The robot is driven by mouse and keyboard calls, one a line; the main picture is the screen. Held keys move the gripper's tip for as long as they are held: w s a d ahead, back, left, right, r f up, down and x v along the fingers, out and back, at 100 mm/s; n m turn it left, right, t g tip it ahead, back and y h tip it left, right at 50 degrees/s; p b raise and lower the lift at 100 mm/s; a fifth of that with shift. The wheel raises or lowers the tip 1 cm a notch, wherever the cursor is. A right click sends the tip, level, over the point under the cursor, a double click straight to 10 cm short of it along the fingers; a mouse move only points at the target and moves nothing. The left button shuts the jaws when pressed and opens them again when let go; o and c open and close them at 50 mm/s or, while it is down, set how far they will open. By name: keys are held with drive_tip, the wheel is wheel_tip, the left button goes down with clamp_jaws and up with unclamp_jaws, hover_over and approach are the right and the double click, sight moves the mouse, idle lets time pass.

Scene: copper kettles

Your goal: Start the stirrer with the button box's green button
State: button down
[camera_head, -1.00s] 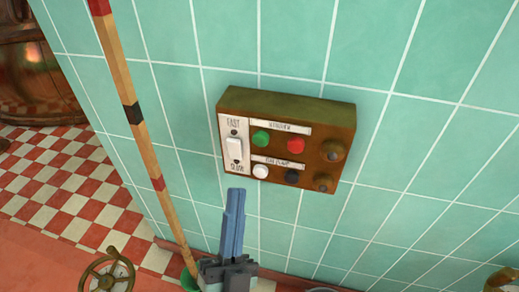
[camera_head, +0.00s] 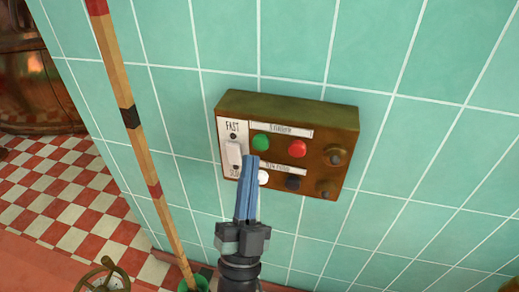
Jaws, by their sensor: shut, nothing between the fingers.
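The brown button box (camera_head: 335,125) is fixed to the green tiled wall. Its green button (camera_head: 260,142) is at the upper left of the button field, under a label strip (camera_head: 283,131). A red button (camera_head: 297,148) is to its right. A white button (camera_head: 263,177) and a dark button (camera_head: 292,183) are in the row below. My gripper (camera_head: 251,157) is shut and empty, its blue fingers pointing up. The fingertips appear just below the green button and cover part of the lower label. I cannot tell whether they touch the box.
Two round brown knobs (camera_head: 333,156) are on the box's right. A banded wooden pole (camera_head: 143,150) stands left of the box. A handwheel (camera_head: 103,277) is at lower left.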

sight(259, 127)
drive_tip(key=shift+w+d, duration=0.2)
drive_tip(key=shift+w, duration=0.45)
drive_tip(key=shift+w+b, duration=0.15)
drive_tip(key=shift+b, duration=0.2)
idle(1.3)
drive_tip(key=shift+w+d, duration=0.1)
drive_tip(key=shift+w, duration=0.15)
drive_tip(key=shift+w+d+b, duration=0.15)
drive_tip(key=shift+w+b, duration=0.25)
drive_tip(key=shift+b, duration=0.1)
idle(0.6)
idle(0.4)
drive_tip(key=shift+s+a+p, duration=0.3)
drive_tip(key=shift+s, duration=0.55)
